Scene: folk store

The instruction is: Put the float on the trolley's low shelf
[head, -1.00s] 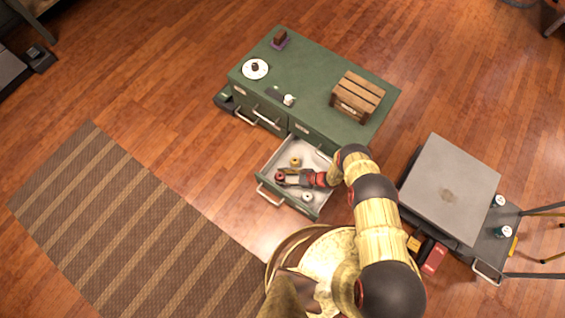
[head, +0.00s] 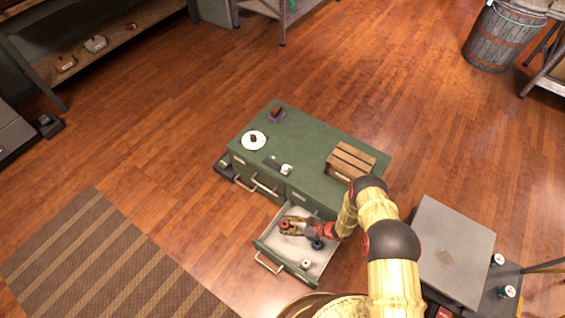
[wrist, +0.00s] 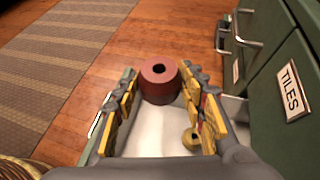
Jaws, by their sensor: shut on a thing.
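A red, ring-shaped float (wrist: 160,80) with a dark hole sits between my fingertips in the wrist view. It also shows in the head view (head: 284,225). My gripper (wrist: 160,92) is shut on it, over the open drawer (head: 270,262) of the green cabinet. I cannot tell exactly how high it is above the drawer floor. The trolley (head: 452,250) stands at the right with a grey top. Part of its darker low shelf (head: 492,302) shows beyond the top, and the rest is hidden.
A yellow ring (wrist: 191,138) and a small white item (head: 306,264) lie in the drawer. The green cabinet top (head: 310,152) bears a wooden crate (head: 351,162) and a white plate (head: 253,141). White-topped cans (head: 507,292) stand on the trolley's low shelf. Floor lies between cabinet and trolley.

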